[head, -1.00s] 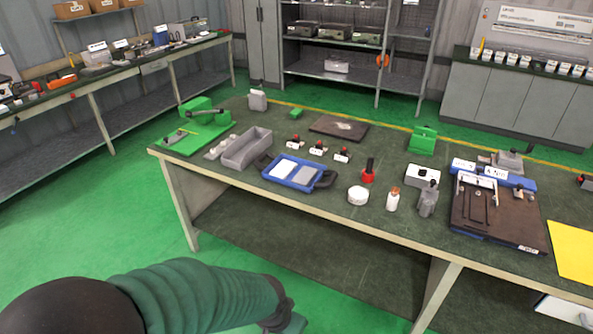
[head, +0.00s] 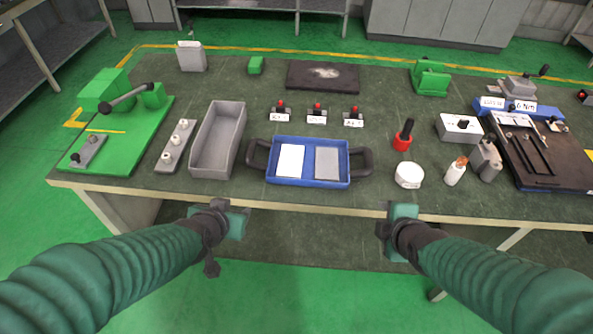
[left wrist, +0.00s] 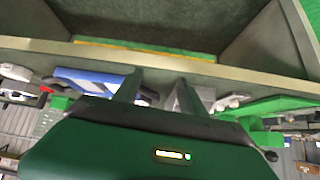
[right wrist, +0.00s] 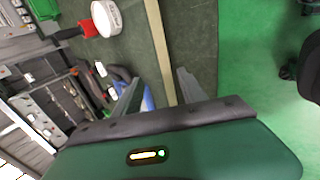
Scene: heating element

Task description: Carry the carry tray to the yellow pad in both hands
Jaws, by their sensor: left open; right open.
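The blue carry tray (head: 337,174) lies flat on the green-topped bench near its front edge, with a dark handle at each end. A white panel and a grey panel lie in it. My left gripper (head: 234,222) is open and empty in front of the bench edge, below and left of the left handle. My right gripper (head: 402,226) is open and empty at the front edge, below and right of the right handle. Neither touches the tray. Blue tray parts show in the left wrist view (left wrist: 92,80) and right wrist view (right wrist: 148,102). The yellow pad is not in view.
A grey bin (head: 218,140) stands close left of the tray. A red-based tool (head: 403,138), white round tub (head: 409,175) and small bottle (head: 456,172) stand to its right. A dark board (head: 550,160) lies far right.

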